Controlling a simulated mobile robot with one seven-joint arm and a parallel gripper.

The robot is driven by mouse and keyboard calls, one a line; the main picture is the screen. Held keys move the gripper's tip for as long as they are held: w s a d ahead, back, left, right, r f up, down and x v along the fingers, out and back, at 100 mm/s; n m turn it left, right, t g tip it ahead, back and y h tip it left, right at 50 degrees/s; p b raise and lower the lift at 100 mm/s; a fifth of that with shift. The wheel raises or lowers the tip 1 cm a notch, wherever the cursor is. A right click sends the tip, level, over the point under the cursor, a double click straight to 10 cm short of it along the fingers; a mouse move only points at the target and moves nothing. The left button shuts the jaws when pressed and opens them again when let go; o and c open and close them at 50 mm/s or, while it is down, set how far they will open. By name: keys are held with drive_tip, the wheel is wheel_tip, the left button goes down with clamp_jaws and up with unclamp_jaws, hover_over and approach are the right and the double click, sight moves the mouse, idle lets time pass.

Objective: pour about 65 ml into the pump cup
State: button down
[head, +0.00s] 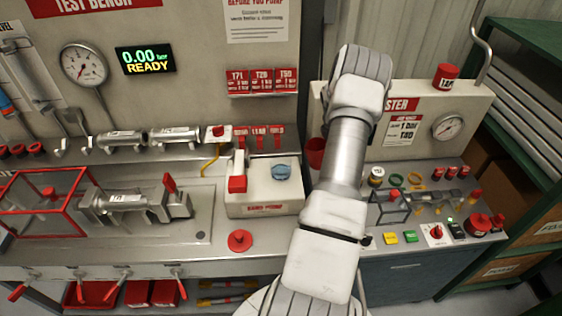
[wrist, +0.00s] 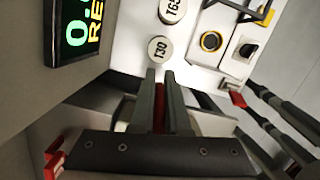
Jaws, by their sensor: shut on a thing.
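In the wrist view my gripper (wrist: 160,78) is shut on a narrow red thing (wrist: 160,97). Only a strip of it shows between the dark fingers, so its shape and contents are hidden. In the head view my arm hides the gripper. A red object (head: 316,152) shows just left of my forearm; I cannot tell whether it is the held thing. The white pump box (head: 262,190) stands on the bench left of my arm. A small blue round piece (head: 281,172), possibly the pump cup, sits on its top. No liquid is visible.
The display (head: 146,60) reads 0.00 and READY. A red knob (head: 239,240) is on the bench before the pump. A tester panel (head: 410,120) with a gauge and a red labelled can (head: 445,76) stands right. Round tags (wrist: 158,48) show in the wrist view.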

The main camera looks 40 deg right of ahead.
drive_tip(key=shift+s+d+f+t+y, duration=0.2)
drive_tip(key=shift+d+f+t+y, duration=0.25)
drive_tip(key=shift+f+y, duration=0.35)
drive_tip(key=shift+s, duration=0.1)
